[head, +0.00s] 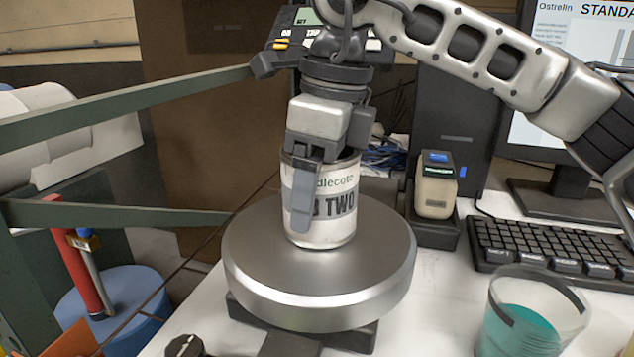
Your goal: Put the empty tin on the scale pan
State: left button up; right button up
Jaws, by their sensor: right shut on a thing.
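The empty tin (340,222) is white with dark lettering and stands upright on the scale pan (250,262), near its middle. Its base appears to touch the pan. The scale pan is a round, brushed metal disc on a dark base. My right gripper (308,190) comes down from above and is shut on the tin's wall, with one finger showing on the outside of the near side. The other finger is hidden by the tin. The tin's inside is mostly hidden by the gripper. My left gripper is not in view.
A scale display with keys (290,35) stands behind my right gripper. A small handheld device in a cradle (435,190), a keyboard (555,250) and a clear cup of teal liquid (525,325) are at the right. Green rails (120,107) cross the left side.

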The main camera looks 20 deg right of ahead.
jog(key=shift+f, duration=0.1)
jog(key=shift+f, duration=0.15)
jog(key=o, duration=1)
jog(key=r, duration=0.4)
jog(key=d+r+p, duration=0.1)
jog(key=r, duration=0.3)
jog(key=s+r, duration=0.1)
jog(key=r, duration=0.3)
jog(key=shift+d+r, duration=0.2)
jog(key=shift+d, duration=0.05)
